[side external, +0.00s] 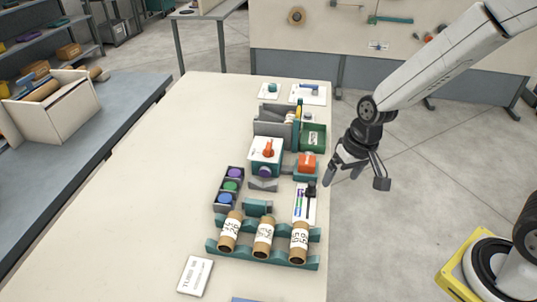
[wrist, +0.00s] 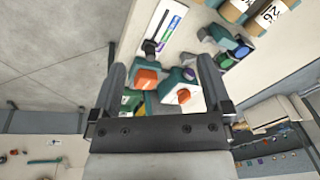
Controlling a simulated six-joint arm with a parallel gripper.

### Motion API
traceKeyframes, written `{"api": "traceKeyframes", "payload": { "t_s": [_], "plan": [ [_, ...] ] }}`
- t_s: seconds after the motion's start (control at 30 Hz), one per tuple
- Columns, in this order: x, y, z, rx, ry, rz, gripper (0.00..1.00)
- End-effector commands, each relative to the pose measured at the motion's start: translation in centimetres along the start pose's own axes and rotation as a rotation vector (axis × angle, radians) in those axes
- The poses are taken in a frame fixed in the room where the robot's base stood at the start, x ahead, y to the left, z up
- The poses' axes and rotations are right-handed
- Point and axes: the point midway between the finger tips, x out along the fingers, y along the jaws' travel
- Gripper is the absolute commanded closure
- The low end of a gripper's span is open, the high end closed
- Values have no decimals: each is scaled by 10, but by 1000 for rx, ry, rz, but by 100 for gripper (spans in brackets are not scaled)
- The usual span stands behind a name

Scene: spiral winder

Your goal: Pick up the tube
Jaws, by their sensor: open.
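Three brown cardboard tubes with white number labels lie side by side across a teal cradle rack (side external: 262,256) at the table's front right in the side view: a left tube (side external: 231,231), a middle tube (side external: 263,237) and a right tube (side external: 299,243). In the wrist view, tubes (wrist: 272,14) show only partly at the top right edge. My gripper (side external: 342,171) is open and empty, up off the table's right side and well apart from the tubes. Its two fingers (wrist: 162,70) point over the teal and orange parts in the wrist view. A white printed card (side external: 195,276) lies before the rack.
Behind the rack stand a dark tray (side external: 229,188) of coloured spools, a white panel with a black lever (side external: 305,203), a teal box with an orange knob (side external: 266,155), an orange-topped block (side external: 306,164) and a green bin (side external: 313,137). The table's left half (side external: 140,190) is clear.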

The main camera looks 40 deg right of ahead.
Motion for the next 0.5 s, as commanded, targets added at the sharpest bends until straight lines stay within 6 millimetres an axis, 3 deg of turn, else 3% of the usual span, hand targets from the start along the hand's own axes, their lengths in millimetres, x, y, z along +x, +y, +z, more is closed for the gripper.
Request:
{"api": "traceKeyframes", "payload": {
  "t_s": [0.2, 0.5],
  "plan": [
    [32, -49, -27, 153, -84, -91, 1],
    [82, -122, -51, 360, -211, -221, 1]
  ]
}}
